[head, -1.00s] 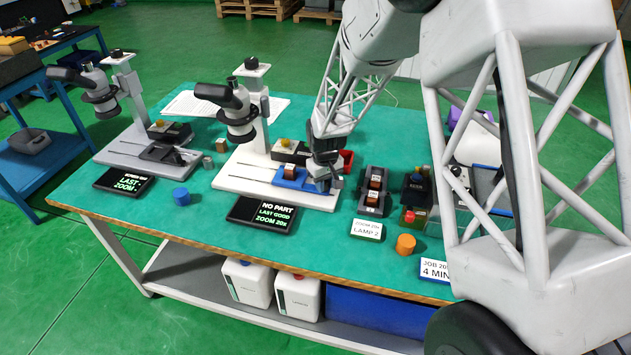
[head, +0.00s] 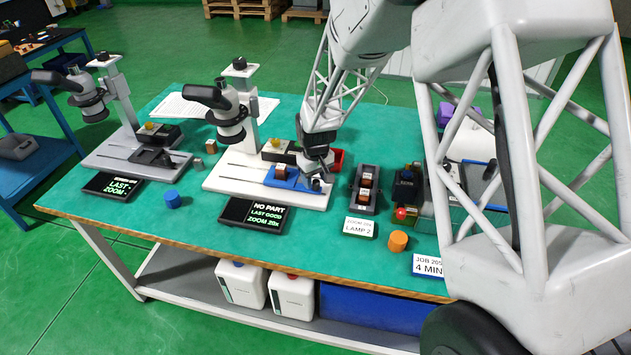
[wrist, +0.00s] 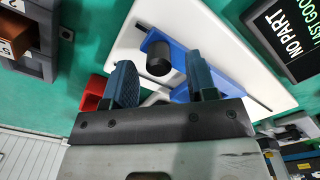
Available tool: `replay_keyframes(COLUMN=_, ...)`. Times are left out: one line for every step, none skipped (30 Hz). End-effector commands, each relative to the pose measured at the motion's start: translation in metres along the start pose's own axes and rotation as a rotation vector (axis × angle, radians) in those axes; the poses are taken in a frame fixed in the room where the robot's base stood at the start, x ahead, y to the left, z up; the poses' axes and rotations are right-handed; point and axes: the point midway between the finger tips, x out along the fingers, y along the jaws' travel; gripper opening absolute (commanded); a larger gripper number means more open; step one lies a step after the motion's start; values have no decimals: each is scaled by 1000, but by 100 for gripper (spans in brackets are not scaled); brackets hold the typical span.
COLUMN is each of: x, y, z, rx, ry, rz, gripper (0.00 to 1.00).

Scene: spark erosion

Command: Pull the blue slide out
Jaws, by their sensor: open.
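The blue slide (head: 290,181) lies on the white base (head: 222,183) of the middle microscope, with a brown block (head: 281,172) on it. Its dark round knob (head: 316,185) is at the right end. In the wrist view the blue slide (wrist: 178,52) runs past the black knob (wrist: 158,56). My gripper (head: 318,168) is over the right end of the slide, by the knob. In the wrist view my gripper (wrist: 162,82) is open and empty, with the knob lying between the lines of its two fingers. I cannot tell its exact height over the knob.
A red bin (head: 337,160) stands close behind my gripper. A dark holder (head: 365,188) with brown blocks is to the right. A dark display (head: 252,216) lies in front of the base. A second microscope (head: 92,97) stands to the left. Green table is clear around the blue cylinder (head: 172,199).

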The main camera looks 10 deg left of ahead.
Motion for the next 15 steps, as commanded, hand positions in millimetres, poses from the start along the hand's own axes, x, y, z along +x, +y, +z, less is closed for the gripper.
replay_keyframes(x=-6, y=0, z=0, rx=0, ry=2, rz=1, gripper=52)
replay_keyframes(x=-10, y=0, z=0, rx=0, ry=2, rz=1, gripper=52)
replay_keyframes(x=-15, y=0, z=0, rx=0, ry=3, rz=1, gripper=52)
replay_keyframes(x=-19, y=0, z=0, rx=0, ry=3, rz=1, gripper=52)
replay_keyframes(x=-23, y=0, z=-1, rx=0, ry=3, rz=1, gripper=52)
replay_keyframes(x=-28, y=0, z=0, rx=0, ry=2, rz=1, gripper=52)
replay_keyframes(x=-32, y=0, z=0, rx=0, ry=2, rz=1, gripper=52)
replay_keyframes(x=-36, y=0, z=0, rx=0, ry=3, rz=1, gripper=52)
replay_keyframes(x=-41, y=0, z=0, rx=0, ry=3, rz=1, gripper=52)
replay_keyframes(x=-44, y=0, z=0, rx=0, ry=3, rz=1, gripper=52)
replay_keyframes(x=-47, y=0, z=0, rx=0, ry=3, rz=1, gripper=52)
replay_keyframes(x=-51, y=0, z=0, rx=0, ry=2, rz=0, gripper=52)
replay_keyframes(x=-53, y=0, z=0, rx=0, ry=1, rz=0, gripper=52)
replay_keyframes(x=-56, y=0, z=0, rx=0, ry=1, rz=0, gripper=52)
replay_keyframes(x=-58, y=0, z=0, rx=0, ry=1, rz=0, gripper=52)
